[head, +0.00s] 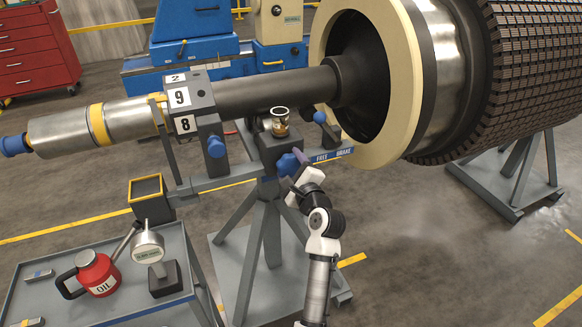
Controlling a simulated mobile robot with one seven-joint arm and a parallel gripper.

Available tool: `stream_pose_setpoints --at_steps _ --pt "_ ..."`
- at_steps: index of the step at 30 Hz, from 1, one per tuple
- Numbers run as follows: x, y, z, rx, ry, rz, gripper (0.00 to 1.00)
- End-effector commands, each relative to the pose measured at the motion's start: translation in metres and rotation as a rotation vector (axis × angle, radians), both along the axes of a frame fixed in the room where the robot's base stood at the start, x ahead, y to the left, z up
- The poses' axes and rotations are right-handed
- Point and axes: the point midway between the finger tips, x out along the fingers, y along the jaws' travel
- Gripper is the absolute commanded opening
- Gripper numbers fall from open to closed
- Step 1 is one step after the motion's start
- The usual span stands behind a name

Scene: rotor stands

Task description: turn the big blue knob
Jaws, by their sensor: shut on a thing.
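The big blue knob (287,165) is on the front of the grey stand head (277,147), under the rotor shaft. My gripper (297,162) is at the right side of this knob, with its fingers against it. It appears shut on the knob. The fingers are small in the view and partly hidden, so the exact grip is hard to see. My white wrist reaches up to it from below.
Another blue knob (216,147) is on the numbered block to the left. A blue-tipped lever (319,117) stands above the FREE/BRAKE plate (333,155). A small glass cup (280,122) sits on the stand head. A cart (120,312) holds a red oil can (97,273) and a gauge (148,247).

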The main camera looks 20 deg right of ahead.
Motion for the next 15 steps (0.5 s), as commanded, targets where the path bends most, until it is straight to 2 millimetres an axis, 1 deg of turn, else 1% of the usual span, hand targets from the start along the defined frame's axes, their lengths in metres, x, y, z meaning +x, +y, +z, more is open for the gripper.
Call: stream_pose_setpoints --at_steps 8,15 --pt "-0.0002 -0.0001 -0.0017 -0.086 -0.002 0.001 0.41" --pt "0.0003 0.0008 -0.0027 -0.268 -0.009 0.002 0.41"
